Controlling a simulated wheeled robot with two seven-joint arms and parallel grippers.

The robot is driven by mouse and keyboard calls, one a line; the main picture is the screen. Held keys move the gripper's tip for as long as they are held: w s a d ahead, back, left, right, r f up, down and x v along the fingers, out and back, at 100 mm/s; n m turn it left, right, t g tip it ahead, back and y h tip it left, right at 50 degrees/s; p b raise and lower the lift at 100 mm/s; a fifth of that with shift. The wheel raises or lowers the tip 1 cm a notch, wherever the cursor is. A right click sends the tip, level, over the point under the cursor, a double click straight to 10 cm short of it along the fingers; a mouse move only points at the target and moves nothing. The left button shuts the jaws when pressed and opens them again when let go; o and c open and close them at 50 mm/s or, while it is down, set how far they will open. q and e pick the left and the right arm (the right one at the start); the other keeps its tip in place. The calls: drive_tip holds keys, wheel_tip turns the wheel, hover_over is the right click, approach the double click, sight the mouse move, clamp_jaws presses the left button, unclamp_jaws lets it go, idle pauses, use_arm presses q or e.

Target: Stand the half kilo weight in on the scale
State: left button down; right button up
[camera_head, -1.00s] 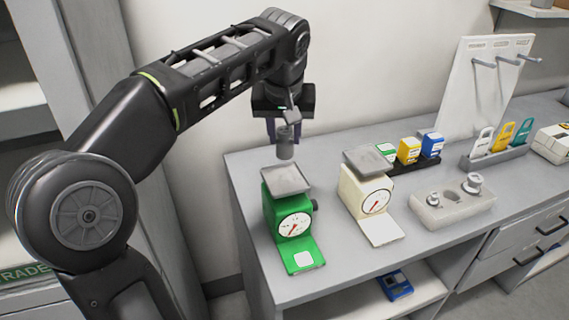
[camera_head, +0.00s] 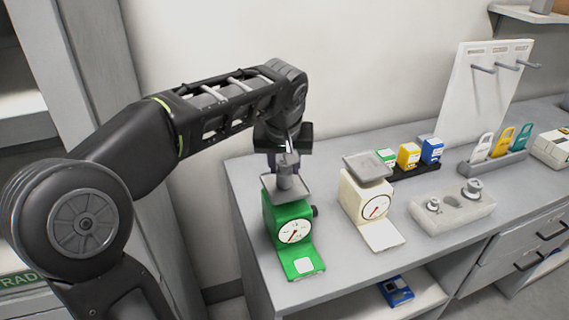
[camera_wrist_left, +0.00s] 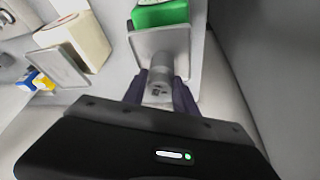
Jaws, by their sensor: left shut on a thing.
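The half kilo weight (camera_head: 287,181) is a small grey metal cylinder. My left gripper (camera_head: 284,163) is shut on it and holds it upright over the grey pan (camera_head: 270,190) of the green scale (camera_head: 289,226). I cannot tell whether its base touches the pan. In the left wrist view, the weight (camera_wrist_left: 158,90) sits between the two dark fingers, with the pan (camera_wrist_left: 148,42) behind it. My right gripper is not in view.
A cream scale (camera_head: 365,200) with an empty pan stands right of the green one. Further right, a pale block (camera_head: 450,214) holds two knobbed weights and has an empty hole. Small coloured boxes (camera_head: 409,155) stand behind. The counter's front left is clear.

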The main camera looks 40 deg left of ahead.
use_arm(q)
drive_tip(key=c, duration=1.4)
unclamp_jaws()
drive_tip(key=shift+f, duration=0.2)
drive_tip(key=shift+c, duration=0.2)
drive_tip(key=o, duration=0.5)
drive_tip(key=shift+r, duration=0.25)
drive_tip(key=shift+r, duration=0.15)
drive_tip(key=shift+p+v, duration=0.65)
drive_tip(key=shift+v, duration=5.25)
